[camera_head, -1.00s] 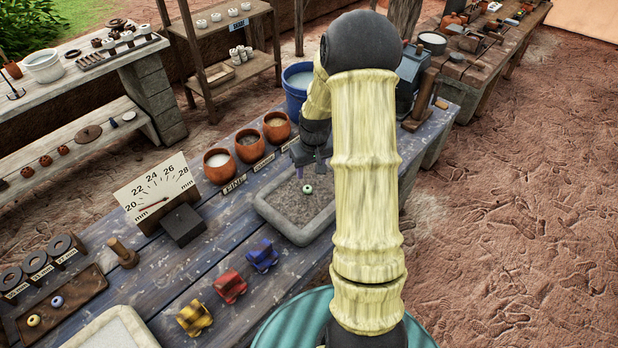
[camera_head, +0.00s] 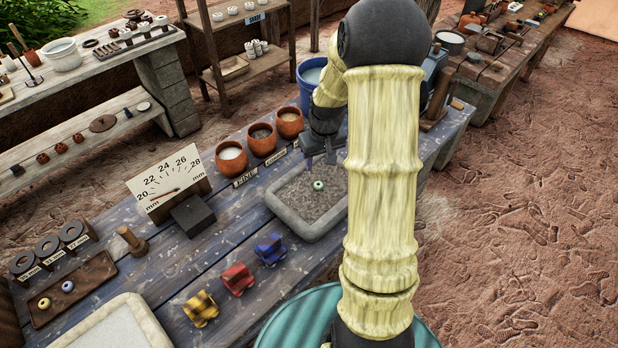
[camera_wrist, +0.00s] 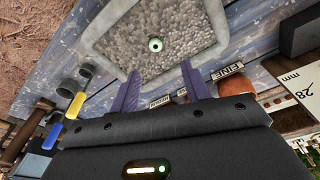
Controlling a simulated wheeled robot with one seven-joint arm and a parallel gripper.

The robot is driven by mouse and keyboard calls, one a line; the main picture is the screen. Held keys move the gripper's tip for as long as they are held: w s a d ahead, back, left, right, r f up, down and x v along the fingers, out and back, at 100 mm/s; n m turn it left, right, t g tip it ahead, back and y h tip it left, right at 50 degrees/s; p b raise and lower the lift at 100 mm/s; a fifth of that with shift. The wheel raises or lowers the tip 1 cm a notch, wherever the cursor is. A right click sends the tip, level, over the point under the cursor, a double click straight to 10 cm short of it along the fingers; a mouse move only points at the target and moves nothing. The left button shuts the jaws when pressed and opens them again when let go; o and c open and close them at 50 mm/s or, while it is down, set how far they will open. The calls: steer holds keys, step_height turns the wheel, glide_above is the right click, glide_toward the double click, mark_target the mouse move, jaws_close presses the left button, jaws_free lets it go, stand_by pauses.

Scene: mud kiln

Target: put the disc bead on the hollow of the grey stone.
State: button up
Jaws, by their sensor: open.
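A small round green-and-white bead (camera_head: 318,185) lies on the grey grit inside a grey stone-rimmed tray (camera_head: 290,228). In the wrist view the bead (camera_wrist: 155,44) is ahead of my gripper (camera_wrist: 160,82), apart from the fingertips. My gripper's two purple fingers are spread with nothing between them. In the head view my gripper (camera_head: 320,158) hangs over the far part of the tray, partly hidden by my arm. A yellow bead (camera_head: 44,303) and a blue bead (camera_head: 68,286) lie on a dark wooden board (camera_head: 92,284). I cannot make out a hollow in any stone.
A dark block (camera_head: 193,215) stands by the dial gauge (camera_head: 168,182). Three clay bowls (camera_head: 262,140) line the tray's far side. Yellow, red and blue toy-like pieces (camera_head: 237,278) stand in front. A second pale tray (camera_head: 115,325) is at bottom left.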

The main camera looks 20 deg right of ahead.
steer(key=s+a+r, duration=0.3)
steer(key=s+a, duration=0.4)
steer(key=s, duration=0.1)
steer(key=s+a+r, duration=0.4)
steer(key=s+a, duration=0.3)
steer(key=s, duration=0.1)
steer(key=shift+t, duration=0.4)
